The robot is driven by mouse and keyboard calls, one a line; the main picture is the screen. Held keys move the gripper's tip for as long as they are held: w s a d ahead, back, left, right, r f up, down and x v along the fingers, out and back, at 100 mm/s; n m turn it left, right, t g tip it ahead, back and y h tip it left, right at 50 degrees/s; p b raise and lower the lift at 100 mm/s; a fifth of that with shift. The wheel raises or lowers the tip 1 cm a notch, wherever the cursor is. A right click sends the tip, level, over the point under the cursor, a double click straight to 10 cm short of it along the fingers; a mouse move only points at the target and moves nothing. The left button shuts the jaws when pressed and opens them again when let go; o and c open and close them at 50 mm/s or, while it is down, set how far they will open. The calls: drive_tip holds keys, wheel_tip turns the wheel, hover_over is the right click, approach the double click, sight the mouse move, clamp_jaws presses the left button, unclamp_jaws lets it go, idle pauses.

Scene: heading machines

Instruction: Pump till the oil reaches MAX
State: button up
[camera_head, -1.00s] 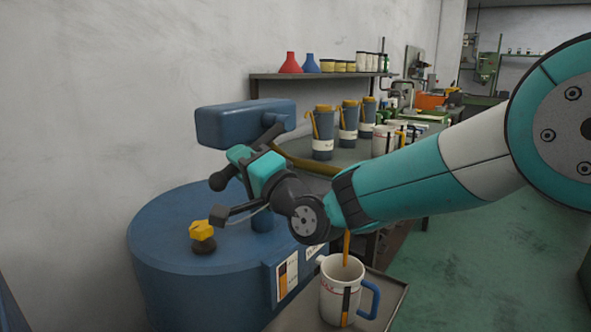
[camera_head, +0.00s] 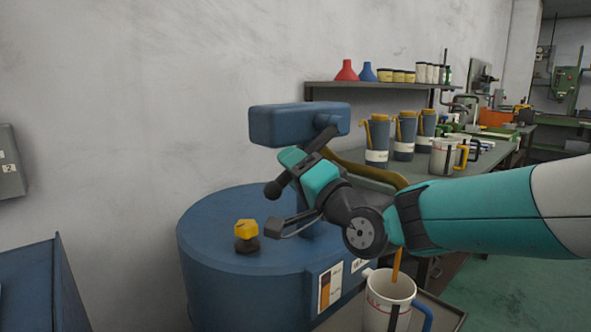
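The blue drum (camera_head: 215,235) carries a pump with a blue block head (camera_head: 290,125) and a black lever (camera_head: 274,189) ending in a knob. My gripper (camera_head: 304,167) is at this lever, and the black bar passes between its teal parts; it appears shut on it. A white jug (camera_head: 388,290) with a blue handle stands at the lower right, cut by the picture's bottom edge. An orange oil stream (camera_head: 397,266) runs into its open top. A dark gauge strip (camera_head: 394,317) shows on its side. The oil level and a MAX mark cannot be read.
A yellow-topped black cap (camera_head: 246,234) sits on the drum. The jug is on a tray (camera_head: 450,312). Behind, a bench holds several dark cans (camera_head: 377,140) and white jugs (camera_head: 447,155). A wall shelf (camera_head: 390,87) holds funnels and tins. A blue cabinet (camera_head: 40,275) stands left.

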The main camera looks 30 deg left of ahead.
drive_tip(key=b+v, duration=0.6)
drive_tip(key=v, duration=1.1)
drive_tip(key=shift+d+b, duration=0.25)
drive_tip(key=shift+b, duration=0.1)
